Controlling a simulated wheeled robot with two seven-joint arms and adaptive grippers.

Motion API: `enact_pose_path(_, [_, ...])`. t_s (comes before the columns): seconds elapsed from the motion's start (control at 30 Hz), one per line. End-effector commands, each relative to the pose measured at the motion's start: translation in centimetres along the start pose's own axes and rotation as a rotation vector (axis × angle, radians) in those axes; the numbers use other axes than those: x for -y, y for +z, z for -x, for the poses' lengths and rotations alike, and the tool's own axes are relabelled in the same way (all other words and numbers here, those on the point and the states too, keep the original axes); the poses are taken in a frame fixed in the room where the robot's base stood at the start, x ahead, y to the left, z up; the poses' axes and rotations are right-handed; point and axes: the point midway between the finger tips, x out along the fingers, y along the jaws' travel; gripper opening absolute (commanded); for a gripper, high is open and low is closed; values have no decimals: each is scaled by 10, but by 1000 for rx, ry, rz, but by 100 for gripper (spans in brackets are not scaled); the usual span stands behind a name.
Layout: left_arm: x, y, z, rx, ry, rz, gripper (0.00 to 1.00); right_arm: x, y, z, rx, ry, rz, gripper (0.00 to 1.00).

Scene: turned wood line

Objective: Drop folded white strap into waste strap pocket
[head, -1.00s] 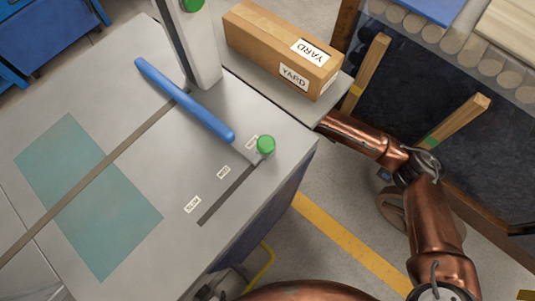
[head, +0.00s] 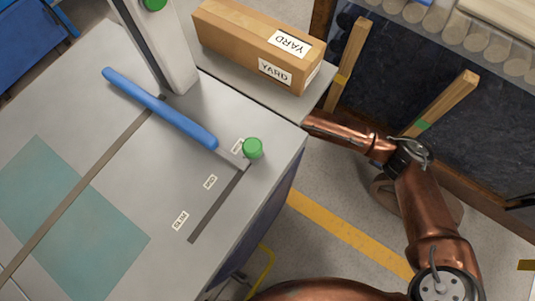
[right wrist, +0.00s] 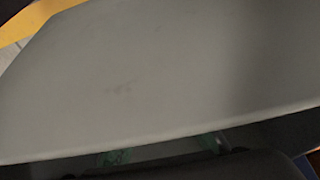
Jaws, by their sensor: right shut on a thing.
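I see no folded white strap in either view, and I cannot make out a waste strap pocket. My right arm comes up from the lower right of the head view, and its far end passes out of sight under the shelf's edge. Its gripper is hidden there. The right wrist view is mostly filled by a plain grey panel (right wrist: 160,80), close to the camera. A dark blurred shape lies along the bottom, with small greenish parts beside it; no fingertips or held thing can be made out. My left gripper is in neither view.
A grey worktable (head: 130,190) bears a blue bar (head: 160,108), a green knob (head: 252,148) and a slot with small labels. A YARD box (head: 255,45) sits on a grey shelf (head: 245,87) behind. Wooden posts (head: 445,102) stand at right. Floor shows between table and arm.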

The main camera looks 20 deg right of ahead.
Motion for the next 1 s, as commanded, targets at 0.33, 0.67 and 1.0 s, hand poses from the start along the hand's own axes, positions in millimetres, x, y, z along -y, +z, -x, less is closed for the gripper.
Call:
enact_pose_path(0.33, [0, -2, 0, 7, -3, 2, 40, 0, 1, -4, -1, -1, -1, 27])
enact_pose_path(0.67, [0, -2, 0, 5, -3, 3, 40, 0, 2, -4, 0, 0, -1, 36])
enact_pose_path(1.0, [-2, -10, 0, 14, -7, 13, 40, 0, -4, 25, 3, 3, -2, 36])
